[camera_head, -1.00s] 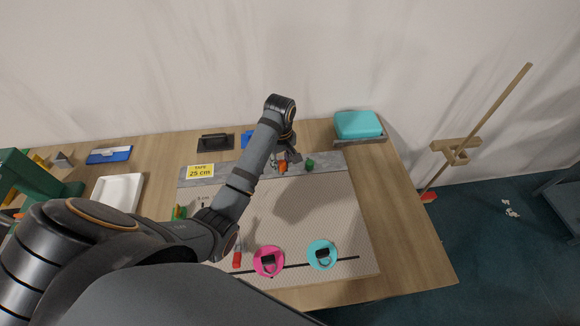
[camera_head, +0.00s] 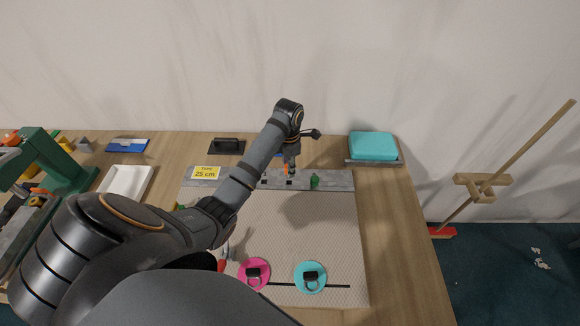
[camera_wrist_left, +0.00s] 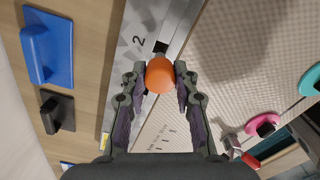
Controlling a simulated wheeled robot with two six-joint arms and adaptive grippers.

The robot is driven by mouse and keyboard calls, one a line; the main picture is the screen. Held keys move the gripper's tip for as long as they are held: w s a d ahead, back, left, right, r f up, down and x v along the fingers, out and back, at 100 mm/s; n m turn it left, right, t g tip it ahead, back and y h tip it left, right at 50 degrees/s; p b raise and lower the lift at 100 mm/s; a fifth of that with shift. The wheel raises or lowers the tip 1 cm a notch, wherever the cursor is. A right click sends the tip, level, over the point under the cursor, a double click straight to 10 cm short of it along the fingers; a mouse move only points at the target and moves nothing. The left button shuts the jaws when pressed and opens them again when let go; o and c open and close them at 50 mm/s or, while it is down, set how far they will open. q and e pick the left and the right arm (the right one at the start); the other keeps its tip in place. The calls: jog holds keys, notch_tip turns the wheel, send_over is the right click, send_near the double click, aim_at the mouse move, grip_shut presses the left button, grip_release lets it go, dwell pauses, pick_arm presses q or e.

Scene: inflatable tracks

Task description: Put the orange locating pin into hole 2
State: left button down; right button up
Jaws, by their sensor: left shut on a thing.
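My left gripper (camera_head: 290,166) is above the grey strip at the back of the mat in the head view. In the left wrist view its fingers (camera_wrist_left: 160,78) are closed on the orange locating pin (camera_wrist_left: 160,75), whose rounded top faces the camera. The pin also shows small in the head view (camera_head: 286,169). Hole 2 (camera_wrist_left: 161,46), a black square opening beside the printed "2", is just beyond the pin in the wrist view. The pin's lower end is hidden, and its height over the strip (camera_wrist_left: 148,18) cannot be told. My right gripper is not in view.
A green pin (camera_head: 315,181) stands on the strip to the right. Pink (camera_head: 254,274) and teal (camera_head: 310,278) discs lie on the mat (camera_head: 300,225) in front. A black tool (camera_head: 227,147) and a teal box (camera_head: 373,146) lie behind. The mat's middle is clear.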

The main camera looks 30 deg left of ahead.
pick_arm(q)
jog(key=shift+r+p, duration=0.15)
jog(key=shift+p, duration=0.7)
jog(key=shift+f+b, duration=0.55)
jog(key=shift+f, duration=2)
jog(key=c, duration=1)
grip_release()
jog(key=shift+o, duration=0.2)
notch_tip(320, 180, up, 8)
jog(key=shift+f, duration=0.25)
